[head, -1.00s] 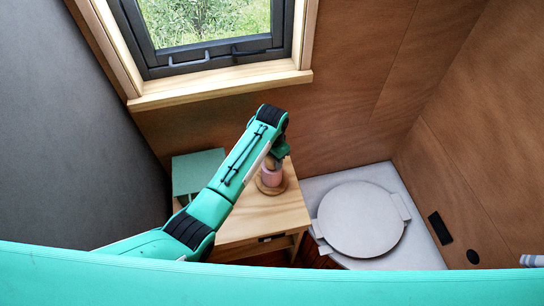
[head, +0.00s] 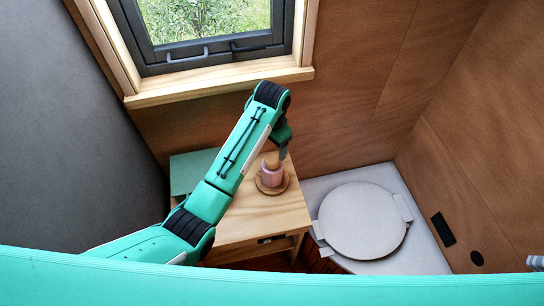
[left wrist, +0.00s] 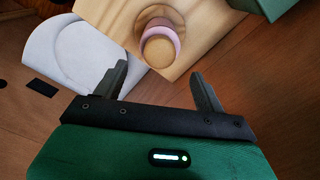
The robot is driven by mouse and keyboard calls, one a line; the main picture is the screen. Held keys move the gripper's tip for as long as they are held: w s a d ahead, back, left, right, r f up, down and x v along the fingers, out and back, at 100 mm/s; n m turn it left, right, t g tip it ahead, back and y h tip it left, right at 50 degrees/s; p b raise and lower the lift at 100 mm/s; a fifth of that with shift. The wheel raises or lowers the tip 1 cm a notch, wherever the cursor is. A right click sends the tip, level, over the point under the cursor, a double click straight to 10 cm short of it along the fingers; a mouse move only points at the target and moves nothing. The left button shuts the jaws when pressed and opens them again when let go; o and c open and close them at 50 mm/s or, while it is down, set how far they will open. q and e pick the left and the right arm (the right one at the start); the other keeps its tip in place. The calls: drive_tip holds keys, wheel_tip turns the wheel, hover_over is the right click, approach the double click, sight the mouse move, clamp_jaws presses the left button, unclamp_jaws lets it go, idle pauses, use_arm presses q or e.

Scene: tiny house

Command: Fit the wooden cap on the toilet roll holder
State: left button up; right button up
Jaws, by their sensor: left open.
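The toilet roll holder stands upright on the wooden cabinet, its round wooden base (head: 262,188) under a pink roll (head: 271,178). The round wooden cap (head: 272,162) sits on top of the roll; whether it is fully seated I cannot tell. In the left wrist view the cap (left wrist: 159,52) shows as a pale wooden disc, with the pink roll (left wrist: 172,27) behind it. My left gripper (head: 284,155) is just above and right of the cap in the head view. Its fingers (left wrist: 160,75) are spread and empty, apart from the cap. My right gripper is not in view.
The wooden cabinet top (head: 290,213) has bare room in front of the holder. A green box (head: 192,170) stands at its left. The toilet with a round lid (head: 362,220) is to the right. The window sill (head: 220,86) and wood wall are behind.

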sight(272, 158)
use_arm(q)
wheel_tip(272, 158, up, 7)
drive_tip(key=p, duration=0.2)
drive_tip(key=shift+f, duration=0.15)
idle(0.5)
